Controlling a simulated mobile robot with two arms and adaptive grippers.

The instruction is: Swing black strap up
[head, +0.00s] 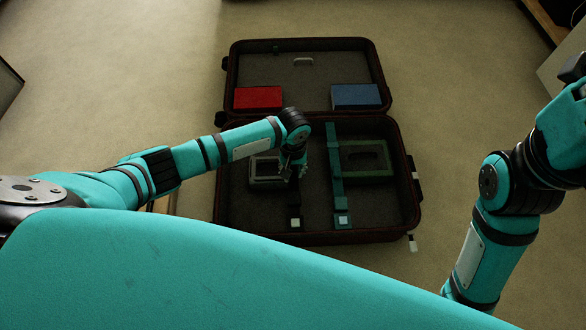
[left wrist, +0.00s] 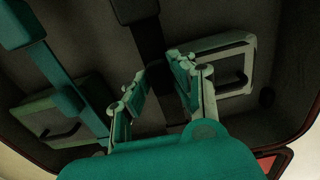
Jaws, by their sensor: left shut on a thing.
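The open suitcase (head: 408,215) lies on the floor. The black strap (head: 294,205) lies in the left half of its near compartment, with a pale buckle end near the front wall. My left gripper (head: 292,172) is over the middle of this strap, shut on it. The left wrist view shows the black strap (left wrist: 147,38) running to between the two fingers (left wrist: 158,85); the exact contact is partly hidden. A teal strap (head: 337,185) lies flat to the right, beside a green framed item (head: 378,172).
A grey framed box (head: 264,171) lies left of my left gripper and also shows in the left wrist view (left wrist: 238,75). A red block (head: 258,97) and a blue block (head: 356,96) lie in the far half. Bare floor surrounds the suitcase.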

